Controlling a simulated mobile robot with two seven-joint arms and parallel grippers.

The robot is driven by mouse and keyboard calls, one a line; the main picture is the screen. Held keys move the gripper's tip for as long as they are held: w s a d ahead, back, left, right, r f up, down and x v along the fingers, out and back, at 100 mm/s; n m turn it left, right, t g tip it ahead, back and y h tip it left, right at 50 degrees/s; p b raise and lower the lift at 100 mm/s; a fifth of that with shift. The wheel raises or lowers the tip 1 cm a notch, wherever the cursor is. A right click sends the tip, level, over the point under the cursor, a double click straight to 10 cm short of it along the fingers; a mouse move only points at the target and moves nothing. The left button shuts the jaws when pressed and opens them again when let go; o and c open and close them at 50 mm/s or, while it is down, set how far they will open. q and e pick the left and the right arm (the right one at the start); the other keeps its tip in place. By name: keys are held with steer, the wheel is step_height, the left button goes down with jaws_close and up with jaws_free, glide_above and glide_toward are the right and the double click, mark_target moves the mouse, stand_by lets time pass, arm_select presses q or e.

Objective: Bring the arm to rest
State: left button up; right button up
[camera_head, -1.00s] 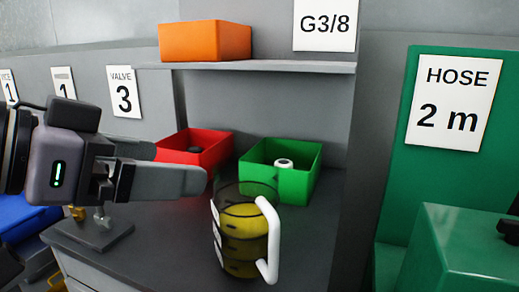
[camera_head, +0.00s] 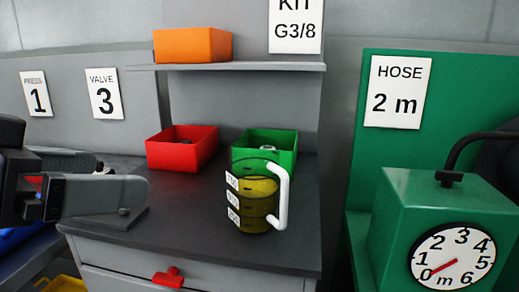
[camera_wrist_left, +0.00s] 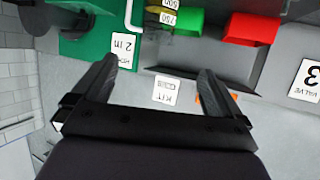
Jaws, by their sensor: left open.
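My left gripper (camera_head: 118,178) is at the left of the head view, its fingers pointing right. It is open and empty, apart from the jug. In the left wrist view the two fingers (camera_wrist_left: 158,72) are spread with nothing between their tips. A clear measuring jug (camera_head: 254,205) with yellow-green liquid and a white handle stands upright on the grey bench (camera_head: 190,225), to the right of the gripper. Part of the jug shows at the top of the left wrist view (camera_wrist_left: 160,18). My right gripper is not in view.
A red bin (camera_head: 182,150) and a green bin (camera_head: 268,142) stand behind the jug. An orange bin (camera_head: 192,46) sits on the shelf (camera_head: 270,67) above. A green box with a dial (camera_head: 425,215) stands at the right. A red drawer handle (camera_head: 168,278) shows below the bench top.

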arm_select(q)
steer(key=w+a+f+n+g+y, duration=0.1)
steer(key=w+f+n+g+y, duration=0.2)
steer(key=f, duration=2.3)
steer(key=s+a+f+n+g+y, duration=0.1)
steer(key=s+a+f+g+y, duration=0.15)
steer(key=s+f, duration=0.6)
steer(key=s+a+f+n+g+y, duration=0.1)
steer(key=s+a+f+g+y, duration=0.15)
steer(key=s+f, duration=0.6)
steer(key=w+d+f+t+h+p, duration=0.2)
steer(key=w+f+t+p, duration=0.3)
steer(key=w+t+p, duration=0.1)
steer(key=shift+w+m+t+h, duration=0.3)
steer(key=shift+w+t, duration=0.3)
steer(key=shift+w, duration=0.45)
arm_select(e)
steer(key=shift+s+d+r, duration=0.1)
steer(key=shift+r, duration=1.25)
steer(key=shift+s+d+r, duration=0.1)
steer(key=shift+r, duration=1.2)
